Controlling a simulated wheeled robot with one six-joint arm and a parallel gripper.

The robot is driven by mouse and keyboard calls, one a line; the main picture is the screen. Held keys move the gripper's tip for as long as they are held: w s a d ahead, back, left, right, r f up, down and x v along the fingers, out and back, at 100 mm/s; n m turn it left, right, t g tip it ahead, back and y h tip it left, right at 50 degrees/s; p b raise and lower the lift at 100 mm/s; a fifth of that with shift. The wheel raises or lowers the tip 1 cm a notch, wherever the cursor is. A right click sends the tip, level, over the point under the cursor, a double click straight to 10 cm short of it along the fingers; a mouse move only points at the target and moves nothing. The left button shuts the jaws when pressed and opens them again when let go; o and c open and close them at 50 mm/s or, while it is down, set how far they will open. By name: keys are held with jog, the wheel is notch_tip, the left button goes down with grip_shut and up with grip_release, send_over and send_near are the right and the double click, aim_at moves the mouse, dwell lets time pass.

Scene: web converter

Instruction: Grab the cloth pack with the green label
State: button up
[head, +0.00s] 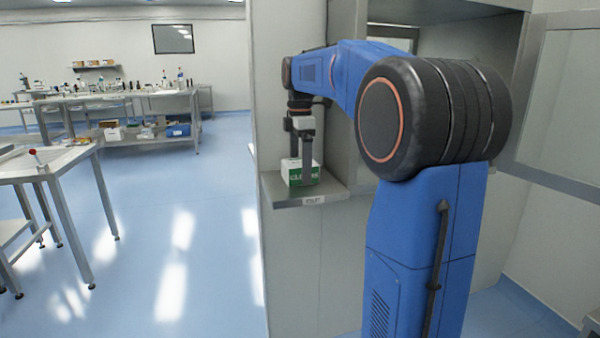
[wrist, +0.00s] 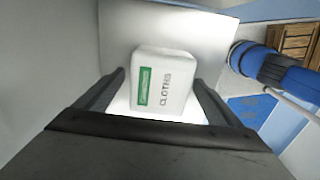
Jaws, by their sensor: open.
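The cloth pack (wrist: 165,82) is a white block with a green label and the word CLOTHS on its face. In the head view the pack (head: 292,178) sits on a small grey shelf (head: 330,190), with a green band on its front. My gripper (head: 301,172) points down over the pack, with its fingers at the pack's height. In the wrist view my gripper (wrist: 162,95) is open, with one finger on each side of the pack. Gaps show between the fingers and the pack. The pack's far side is hidden.
The shelf juts from a tall grey cabinet (head: 285,80), whose walls stand close beside my arm. Steel tables (head: 120,95) with lab items stand at the back left. A nearer table (head: 50,165) stands at the left. The blue floor (head: 150,240) between is clear.

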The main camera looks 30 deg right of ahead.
jog(key=shift+f, duration=0.35)
jog(key=shift+c, duration=0.3)
jog(key=c, duration=1.3)
jog(key=shift+r, duration=0.1)
